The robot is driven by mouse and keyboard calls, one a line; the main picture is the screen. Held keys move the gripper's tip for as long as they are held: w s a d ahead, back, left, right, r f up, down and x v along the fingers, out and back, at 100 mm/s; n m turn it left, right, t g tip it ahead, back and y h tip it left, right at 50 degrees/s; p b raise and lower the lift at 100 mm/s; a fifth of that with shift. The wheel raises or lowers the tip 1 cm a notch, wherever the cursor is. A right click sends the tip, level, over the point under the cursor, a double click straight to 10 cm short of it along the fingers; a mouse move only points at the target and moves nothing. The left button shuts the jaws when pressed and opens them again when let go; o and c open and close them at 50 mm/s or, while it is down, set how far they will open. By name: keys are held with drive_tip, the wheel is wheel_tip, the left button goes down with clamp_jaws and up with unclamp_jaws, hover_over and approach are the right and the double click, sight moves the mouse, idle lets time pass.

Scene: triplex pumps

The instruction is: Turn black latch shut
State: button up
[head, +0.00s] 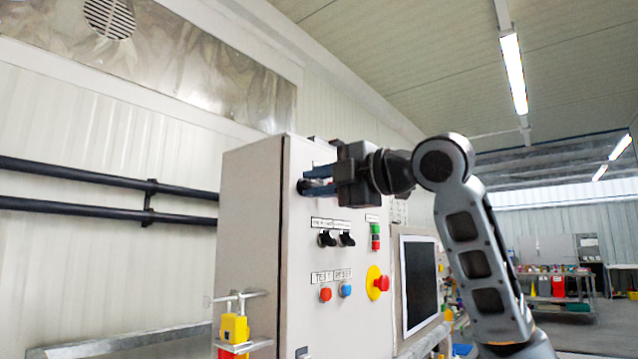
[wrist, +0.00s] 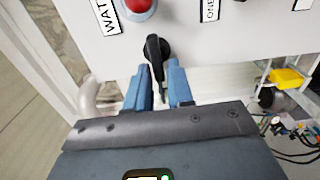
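The black latch (wrist: 155,50) is on the light panel of the control cabinet. In the wrist view its round base is above my fingertips and its handle points down, slightly tilted, between them. In the head view only a dark bit of the latch (head: 302,186) shows beside the fingers. My gripper (head: 316,180) is at the upper part of the cabinet front. Its two blue fingers (wrist: 158,82) are parted on either side of the handle, with a narrow gap between them. I see no clear grip on the handle; the right finger is very close to it.
A red round button (wrist: 138,8) with a label sits near the latch. Black pipes run along the left wall.

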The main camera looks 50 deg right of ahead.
drive_tip(key=shift+o, duration=1.3)
drive_tip(key=shift+s, duration=0.1)
drive_tip(key=s+b, duration=0.1)
drive_tip(key=s, duration=0.6)
drive_tip(key=shift+s+d, duration=0.15)
drive_tip(key=shift+s, duration=0.15)
